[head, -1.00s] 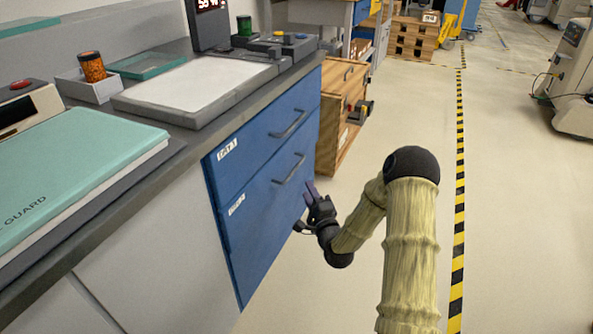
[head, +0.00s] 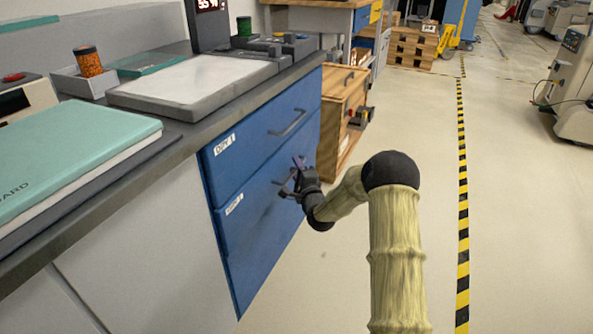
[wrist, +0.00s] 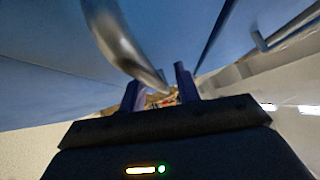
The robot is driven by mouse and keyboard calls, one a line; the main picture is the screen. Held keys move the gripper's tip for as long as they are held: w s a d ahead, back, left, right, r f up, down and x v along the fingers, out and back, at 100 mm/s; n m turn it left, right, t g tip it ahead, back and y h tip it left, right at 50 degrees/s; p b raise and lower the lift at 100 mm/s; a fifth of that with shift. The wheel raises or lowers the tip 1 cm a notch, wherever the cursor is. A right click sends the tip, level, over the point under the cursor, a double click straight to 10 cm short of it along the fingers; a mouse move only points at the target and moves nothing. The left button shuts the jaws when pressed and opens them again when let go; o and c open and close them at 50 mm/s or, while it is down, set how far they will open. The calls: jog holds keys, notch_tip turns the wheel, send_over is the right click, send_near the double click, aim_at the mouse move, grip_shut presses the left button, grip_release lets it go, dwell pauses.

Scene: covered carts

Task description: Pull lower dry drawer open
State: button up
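The lower drawer (head: 252,212) is a blue front with a small white label, below the blue upper drawer (head: 245,152) in the cabinet. It looks closed. My gripper (head: 292,178) is in front of the lower drawer's handle and mostly hides it in the head view. In the wrist view my gripper's two dark fingers (wrist: 160,88) stand apart. The lower drawer's grey bar handle (wrist: 124,42) comes down close to the gap between them. I cannot tell whether it touches a finger.
The upper drawer's handle (head: 290,122) sticks out above my gripper. A dark counter (head: 150,150) overhangs the cabinet. A wooden crate (head: 343,105) stands just beyond it. The floor (head: 415,110) to the right is clear up to the striped line.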

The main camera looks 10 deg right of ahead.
grip_shut()
jog(key=shift+d, duration=0.15)
jog(key=s+d+p, duration=0.5)
jog(key=s+d, duration=0.4)
jog(key=d, duration=0.4)
jog(key=s+d+p, duration=0.5)
jog(key=s+d, duration=0.5)
jog(key=d, duration=0.3)
jog(key=shift+s+d, duration=0.15)
jog(key=shift+s, duration=0.1)
jog(key=shift+f, duration=0.1)
grip_release()
